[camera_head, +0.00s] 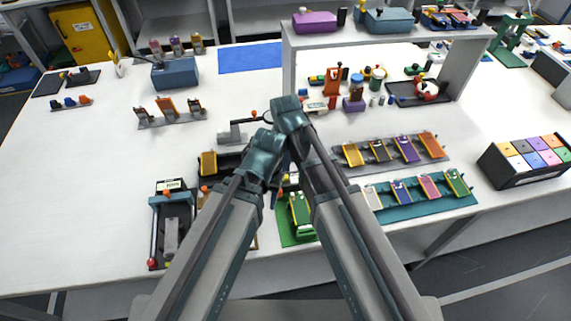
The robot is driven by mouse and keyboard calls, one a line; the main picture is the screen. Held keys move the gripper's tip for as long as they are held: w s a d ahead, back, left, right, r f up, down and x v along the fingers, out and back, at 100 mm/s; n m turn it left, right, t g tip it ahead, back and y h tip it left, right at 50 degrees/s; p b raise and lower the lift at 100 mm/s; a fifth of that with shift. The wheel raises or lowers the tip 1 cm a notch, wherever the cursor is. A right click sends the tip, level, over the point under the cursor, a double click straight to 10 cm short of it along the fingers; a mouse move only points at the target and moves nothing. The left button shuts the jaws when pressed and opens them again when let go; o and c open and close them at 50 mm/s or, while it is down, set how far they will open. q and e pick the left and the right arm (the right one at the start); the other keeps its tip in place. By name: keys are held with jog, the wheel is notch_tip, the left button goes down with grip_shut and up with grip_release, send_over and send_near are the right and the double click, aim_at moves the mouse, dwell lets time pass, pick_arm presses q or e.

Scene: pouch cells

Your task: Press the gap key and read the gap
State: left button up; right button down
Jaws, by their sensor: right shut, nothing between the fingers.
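A device with a small lit display (171,185), a red knob and a dark bed stands at the front left of the table. A second small display (292,179) shows in part behind my arms, above a green fixture (301,211). I cannot read either display, and I cannot tell which part is the gap key. My right gripper (283,189) is shut and empty, close to the second display and largely covered by my arms; contact is not clear. My left gripper is hidden behind my left arm.
Racks of coloured cells stand right of my arms, on a grey base (437,165) and a teal base (405,212). A black box of coloured blocks (512,177) is at the right edge. A raised shelf (390,34) stands behind. The left table surface (80,180) is mostly clear.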

aim_at(286, 178)
pick_arm(q)
jog(key=shift+f+b, duration=1.05)
jog(key=shift+f, duration=0.55)
pick_arm(e)
jog(key=shift+f, duration=1.6)
pick_arm(q)
jog(key=shift+f+b, duration=0.65)
pick_arm(e)
jog(key=shift+f, duration=0.65)
pick_arm(q)
jog(key=shift+s+f+b, duration=0.15)
jog(key=shift+f+b, duration=0.1)
jog(key=shift+b, duration=0.15)
pick_arm(e)
jog(key=shift+s+f, duration=0.15)
jog(key=shift+f, duration=0.1)
pick_arm(q)
jog(key=shift+s, duration=0.1)
pick_arm(e)
jog(key=shift+s, duration=0.15)
pick_arm(q)
jog(key=shift+f, duration=0.1)
pick_arm(e)
jog(key=shift+f, duration=0.1)
